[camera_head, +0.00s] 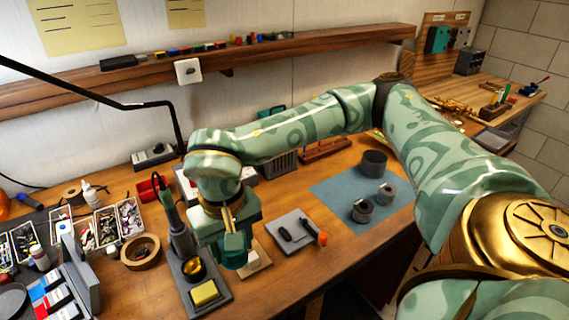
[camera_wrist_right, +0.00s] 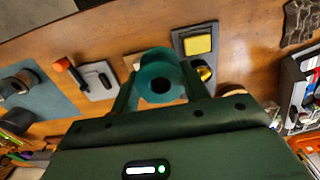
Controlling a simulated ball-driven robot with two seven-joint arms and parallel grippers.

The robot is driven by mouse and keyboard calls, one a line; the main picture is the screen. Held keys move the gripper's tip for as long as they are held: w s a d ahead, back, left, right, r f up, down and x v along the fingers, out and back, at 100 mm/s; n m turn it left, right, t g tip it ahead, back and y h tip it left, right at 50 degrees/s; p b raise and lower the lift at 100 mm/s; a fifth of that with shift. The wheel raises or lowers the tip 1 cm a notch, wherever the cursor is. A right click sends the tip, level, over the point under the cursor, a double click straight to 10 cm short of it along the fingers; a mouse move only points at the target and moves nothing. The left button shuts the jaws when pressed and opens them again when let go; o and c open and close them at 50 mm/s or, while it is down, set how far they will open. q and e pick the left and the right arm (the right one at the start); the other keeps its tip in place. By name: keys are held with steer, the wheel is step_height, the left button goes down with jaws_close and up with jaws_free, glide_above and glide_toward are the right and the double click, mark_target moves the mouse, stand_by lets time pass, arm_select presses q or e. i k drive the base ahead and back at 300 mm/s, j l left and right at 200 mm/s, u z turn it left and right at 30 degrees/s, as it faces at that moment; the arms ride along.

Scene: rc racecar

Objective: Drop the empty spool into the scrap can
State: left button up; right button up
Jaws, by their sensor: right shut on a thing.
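My right gripper (camera_head: 233,250) is over the front middle of the bench, pointing down. In the right wrist view its two fingers (camera_wrist_right: 160,90) are shut on a teal spool (camera_wrist_right: 158,68) with a dark centre hole. In the head view only a low teal part of the spool (camera_head: 235,261) shows under the gripper. A dark grey open can (camera_head: 374,164), likely the scrap can, stands upright on the blue mat to the right, apart from the gripper. My left gripper is not in view.
Two small grey cylinders (camera_head: 362,211) (camera_head: 386,194) stand on the blue mat (camera_head: 335,190) in front of the can. A grey tray (camera_head: 297,232) with dark pieces and an orange-tipped tool lies between gripper and mat. A soldering stand with yellow sponge (camera_head: 205,292) is close left.

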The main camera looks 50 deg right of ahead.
mark_target(371, 172)
steer(key=z, duration=1.65)
